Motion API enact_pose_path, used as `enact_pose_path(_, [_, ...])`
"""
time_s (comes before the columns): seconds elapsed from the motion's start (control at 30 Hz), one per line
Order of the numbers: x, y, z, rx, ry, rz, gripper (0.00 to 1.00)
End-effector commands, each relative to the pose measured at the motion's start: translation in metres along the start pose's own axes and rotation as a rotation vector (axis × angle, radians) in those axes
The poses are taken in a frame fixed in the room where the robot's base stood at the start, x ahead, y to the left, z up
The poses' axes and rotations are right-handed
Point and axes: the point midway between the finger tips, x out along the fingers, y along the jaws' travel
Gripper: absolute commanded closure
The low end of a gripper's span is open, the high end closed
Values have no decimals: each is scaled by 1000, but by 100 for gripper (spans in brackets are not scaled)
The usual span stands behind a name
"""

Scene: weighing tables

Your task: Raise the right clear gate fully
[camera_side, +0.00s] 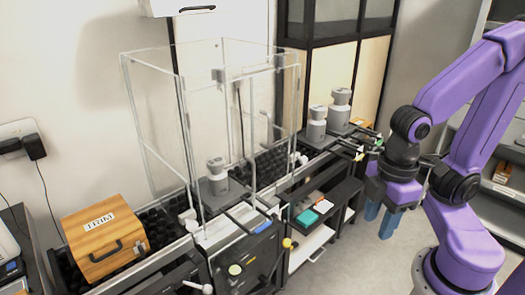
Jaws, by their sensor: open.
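A clear-walled enclosure (160,125) stands over the roller conveyor in the middle of the side view, with thin pale frame edges. Its right clear gate (262,105) is a see-through panel on the right side; how high it sits is hard to tell. A small grey part (218,75) shows near the top of the enclosure. A grey weight (217,176) stands inside on a flat plate. My gripper (381,215) is at the right, with blue fingers pointing down, open and empty. It is apart from the enclosure and its gate.
Two grey weights (340,108) (317,124) stand on the conveyor right of the enclosure. A wooden box labelled TRIM (105,240) sits at left. Shelves with a teal item (323,206) are below. Floor under my gripper is clear.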

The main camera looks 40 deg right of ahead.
Motion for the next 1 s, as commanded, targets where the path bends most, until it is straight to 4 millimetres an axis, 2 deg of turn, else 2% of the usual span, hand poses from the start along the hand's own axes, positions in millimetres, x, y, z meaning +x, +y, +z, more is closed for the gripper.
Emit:
enact_pose_path(0.4, [0, 0, 0, 0, 0, 0, 57])
enact_pose_path(0.47, [0, 0, 0, 1, 1, 0, 41])
enact_pose_path(0.57, [4, 7, -7, 17, 15, 10, 41])
enact_pose_path(0.67, [13, 25, -25, 52, 58, 36, 41])
enact_pose_path(0.77, [28, 57, -48, 100, 126, 78, 41])
enact_pose_path(0.9, [52, 112, -75, 156, 229, 144, 41])
enact_pose_path(1.0, [69, 152, -85, 189, 302, 187, 41])
